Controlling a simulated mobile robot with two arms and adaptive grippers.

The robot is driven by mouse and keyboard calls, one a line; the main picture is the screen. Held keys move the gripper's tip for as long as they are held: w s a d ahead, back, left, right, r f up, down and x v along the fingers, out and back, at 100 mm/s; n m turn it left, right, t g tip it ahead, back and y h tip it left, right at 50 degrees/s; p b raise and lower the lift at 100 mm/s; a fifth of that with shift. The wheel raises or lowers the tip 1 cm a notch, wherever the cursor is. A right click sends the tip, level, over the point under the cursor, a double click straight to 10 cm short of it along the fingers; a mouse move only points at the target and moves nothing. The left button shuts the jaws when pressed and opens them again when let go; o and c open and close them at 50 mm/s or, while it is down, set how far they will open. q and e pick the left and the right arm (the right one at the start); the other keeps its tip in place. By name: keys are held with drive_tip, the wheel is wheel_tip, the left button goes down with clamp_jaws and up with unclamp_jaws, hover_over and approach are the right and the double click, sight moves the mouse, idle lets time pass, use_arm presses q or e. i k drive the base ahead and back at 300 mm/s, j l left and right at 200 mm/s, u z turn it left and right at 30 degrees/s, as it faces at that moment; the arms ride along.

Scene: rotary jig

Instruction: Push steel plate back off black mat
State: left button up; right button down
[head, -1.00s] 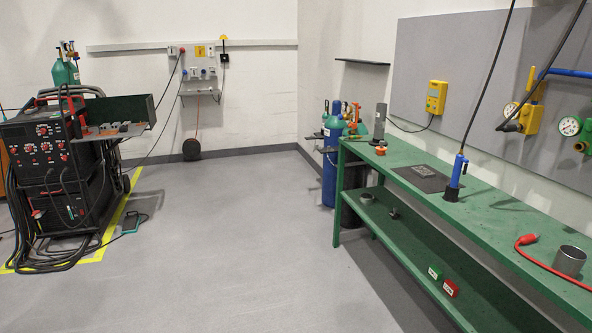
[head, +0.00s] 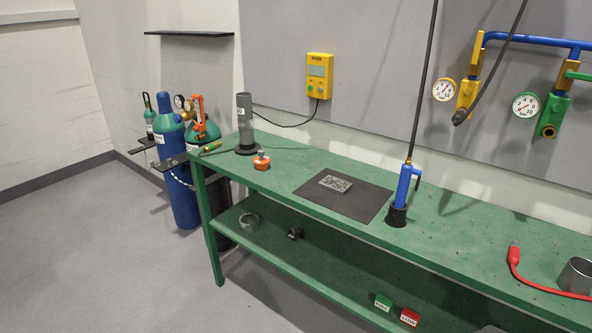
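The steel plate (head: 335,183) is a small grey rectangle with a mottled pattern on top. It lies flat on the black mat (head: 358,202), towards the mat's back left part. The mat lies on the green workbench (head: 290,168). Neither of my grippers shows in the head view, so I cannot tell their state.
A blue torch (head: 403,187) stands in a black holder right of the mat. An orange-topped item (head: 262,160) and a grey cylinder (head: 244,122) stand to the left. The floor (head: 100,240) at left is clear.

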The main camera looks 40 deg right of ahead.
sight(338, 186)
drive_tip(key=i+z, duration=0.4)
drive_tip(key=i+j+z, duration=0.45)
drive_tip(key=i+z, duration=0.15)
drive_tip(key=z, duration=0.15)
drive_tip(key=i+j+z, duration=0.35)
drive_tip(key=k, duration=0.1)
